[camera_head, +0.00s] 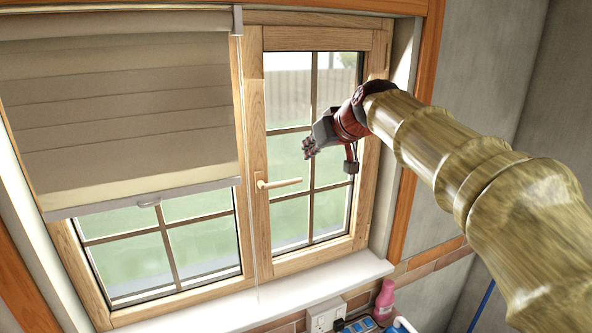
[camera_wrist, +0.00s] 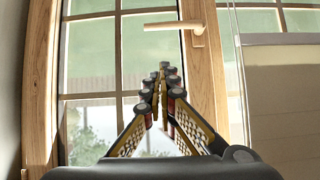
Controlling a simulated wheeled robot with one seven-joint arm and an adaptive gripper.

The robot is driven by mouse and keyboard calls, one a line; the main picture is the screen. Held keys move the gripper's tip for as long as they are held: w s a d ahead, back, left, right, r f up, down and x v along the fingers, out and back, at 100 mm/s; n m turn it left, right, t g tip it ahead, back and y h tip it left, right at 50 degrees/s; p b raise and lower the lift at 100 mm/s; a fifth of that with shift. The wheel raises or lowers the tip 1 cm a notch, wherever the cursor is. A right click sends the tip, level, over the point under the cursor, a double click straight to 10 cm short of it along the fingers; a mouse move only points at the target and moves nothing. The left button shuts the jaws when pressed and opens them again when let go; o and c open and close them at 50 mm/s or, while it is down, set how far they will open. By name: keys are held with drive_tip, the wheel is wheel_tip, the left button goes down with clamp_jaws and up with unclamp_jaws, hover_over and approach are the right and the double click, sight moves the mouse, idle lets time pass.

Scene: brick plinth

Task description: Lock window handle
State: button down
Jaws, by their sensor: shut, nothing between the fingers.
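The window handle (camera_head: 280,183) is a pale lever on the left stile of the right-hand wooden sash (camera_head: 257,215). Its lever lies about horizontal and points right, over the glass. In the wrist view the handle (camera_wrist: 174,26) is at the top, with its lever pointing left. My gripper (camera_head: 309,147) is in front of the right sash's glass, above and a little right of the lever in the head view. In the wrist view my gripper (camera_wrist: 160,78) has its fingertips together, empty and apart from the handle. Nothing hides the handle.
A beige blind (camera_head: 120,110) covers the upper left pane, and its thin cord hangs beside the right sash. Below are a white sill (camera_head: 215,314), a socket (camera_head: 325,317) and a pink bottle (camera_head: 384,300). The space in front of the handle is clear.

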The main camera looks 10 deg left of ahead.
drive_tip(key=shift+a, duration=0.15)
drive_tip(key=s+d+f+p+x, duration=0.1)
drive_tip(key=f+p+x, duration=0.1)
drive_tip(key=x, duration=1)
drive_tip(key=shift+a+f+p, duration=0.2)
drive_tip(key=shift+f+p, duration=0.2)
drive_tip(key=shift+p, duration=0.35)
drive_tip(key=shift+w+d+f+b, duration=0.15)
drive_tip(key=shift+f+b, duration=0.15)
drive_tip(key=shift+b, duration=0.45)
